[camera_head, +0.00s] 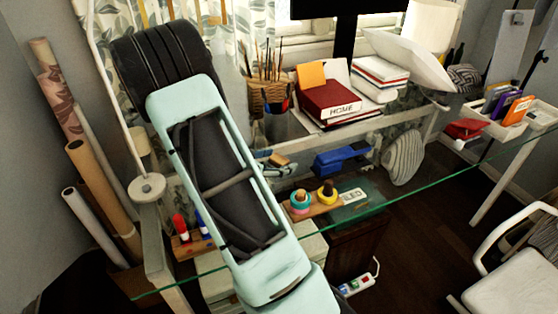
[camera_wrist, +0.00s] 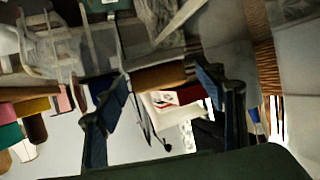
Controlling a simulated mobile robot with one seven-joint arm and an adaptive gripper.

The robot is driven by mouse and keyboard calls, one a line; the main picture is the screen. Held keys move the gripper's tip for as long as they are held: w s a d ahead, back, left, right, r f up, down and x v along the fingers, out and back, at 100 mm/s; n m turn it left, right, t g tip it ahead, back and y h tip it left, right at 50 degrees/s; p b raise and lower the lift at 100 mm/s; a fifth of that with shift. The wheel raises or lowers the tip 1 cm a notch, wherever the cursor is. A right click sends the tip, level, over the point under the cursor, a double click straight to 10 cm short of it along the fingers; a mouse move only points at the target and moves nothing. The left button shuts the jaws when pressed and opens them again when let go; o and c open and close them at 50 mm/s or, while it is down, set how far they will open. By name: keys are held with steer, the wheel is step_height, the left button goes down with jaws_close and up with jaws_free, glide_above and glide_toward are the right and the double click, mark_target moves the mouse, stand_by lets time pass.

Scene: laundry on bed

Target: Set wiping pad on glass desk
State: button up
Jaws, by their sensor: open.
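The glass desk (camera_head: 440,152) spans the head view, with a green front edge running from lower left to upper right. I cannot identify a wiping pad with certainty in either view. A grey striped rounded item (camera_head: 403,158) is at the desk's front right, and a blue object (camera_head: 340,160) is left of it. My gripper (camera_wrist: 158,82) is open in the wrist view, with its dark blue fingers wide apart. I see nothing clearly held between them. In the head view my pale arm hides the gripper and part of the left side of the desk.
A wooden holder with coloured rings (camera_head: 300,201) is near the front edge. A white tray (camera_head: 535,117) stands right, a white chair (camera_head: 515,290) lower right. Rolls (camera_head: 90,180) lean left.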

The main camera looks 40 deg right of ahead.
steer(key=p+v, duration=0.1)
steer(key=v, duration=1)
steer(key=shift+a, duration=0.15)
